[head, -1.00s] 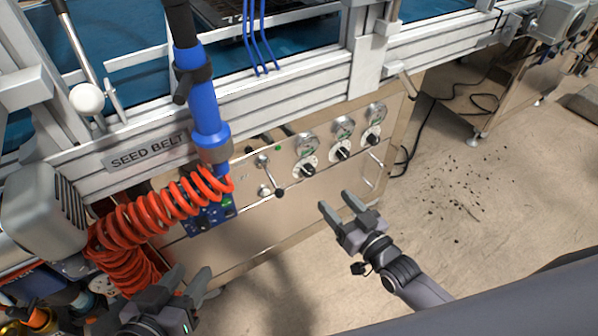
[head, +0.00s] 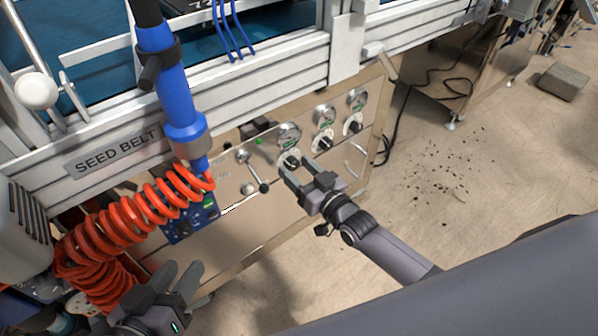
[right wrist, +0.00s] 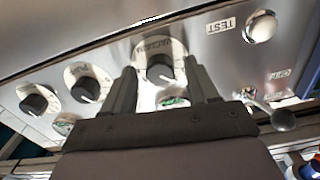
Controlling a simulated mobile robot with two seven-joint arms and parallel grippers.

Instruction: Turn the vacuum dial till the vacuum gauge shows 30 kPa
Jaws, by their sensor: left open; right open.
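The vacuum dial, a black knob on a white plate, is the leftmost of three dials in the head view (head: 291,162). In the right wrist view the dial (right wrist: 160,70) stands between my fingertips, with lettering that looks like VACUUM beside it. The gauge (head: 288,134) sits just above it, and part of its green face shows in the right wrist view (right wrist: 173,101); its reading is too small to tell. My right gripper (head: 302,171) is open at the dial, a finger on either side; I cannot tell if they touch it. My left gripper (head: 180,276) is open and empty at lower left.
Two more dials (head: 323,143) with gauges (head: 324,116) are to the right on the steel panel. A black-knobbed lever (head: 263,187) is close on the left. An orange coiled hose (head: 130,216) and blue tool (head: 180,100) hang further left.

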